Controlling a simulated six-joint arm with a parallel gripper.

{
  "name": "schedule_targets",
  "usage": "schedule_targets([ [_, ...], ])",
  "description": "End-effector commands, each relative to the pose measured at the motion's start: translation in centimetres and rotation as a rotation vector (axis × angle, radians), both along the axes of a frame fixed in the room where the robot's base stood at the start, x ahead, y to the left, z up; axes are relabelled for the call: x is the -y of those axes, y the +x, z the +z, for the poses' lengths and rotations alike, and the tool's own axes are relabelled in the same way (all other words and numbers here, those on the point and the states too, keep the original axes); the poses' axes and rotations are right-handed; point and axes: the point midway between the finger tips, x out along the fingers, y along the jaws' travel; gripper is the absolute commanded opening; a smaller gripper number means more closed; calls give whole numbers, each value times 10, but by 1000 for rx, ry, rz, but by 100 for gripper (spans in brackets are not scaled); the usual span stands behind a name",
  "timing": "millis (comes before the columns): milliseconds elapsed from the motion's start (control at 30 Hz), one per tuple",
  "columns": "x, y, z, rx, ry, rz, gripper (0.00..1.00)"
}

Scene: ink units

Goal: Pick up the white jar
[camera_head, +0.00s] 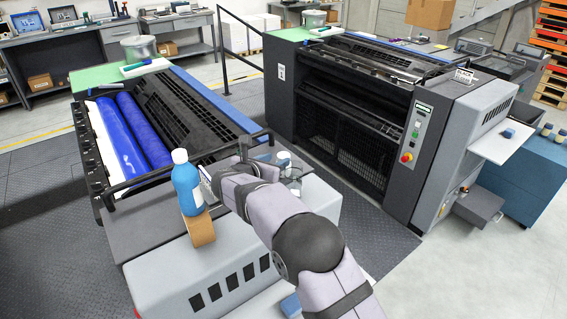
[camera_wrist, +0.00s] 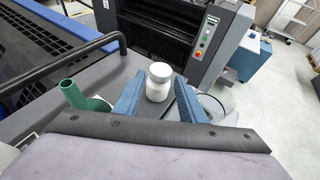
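The white jar (camera_wrist: 157,83) stands upright on the grey top of the machine, seen in the wrist view between my two blue fingers. My gripper (camera_wrist: 159,80) is open, with a finger on each side of the jar; small gaps show, and I cannot tell whether the jar is fully between the fingertips or just beyond them. In the head view the white jar (camera_head: 283,158) shows just right of my wrist, partly hidden by it. My fingers are hard to make out there.
A green cup-like object (camera_wrist: 82,96) lies left of my fingers and a clear glass vessel (camera_wrist: 213,106) is close on the right. A black rail (camera_wrist: 70,62) is at the left.

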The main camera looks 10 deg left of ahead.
Motion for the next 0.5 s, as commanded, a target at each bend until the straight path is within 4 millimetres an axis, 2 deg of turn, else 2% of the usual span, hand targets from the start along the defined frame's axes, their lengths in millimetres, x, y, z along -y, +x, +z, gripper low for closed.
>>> schedule_targets([
  [300, 9, 28, -13, -1, -1, 0, 37],
  [500, 10, 33, -16, -1, 0, 1, 37],
])
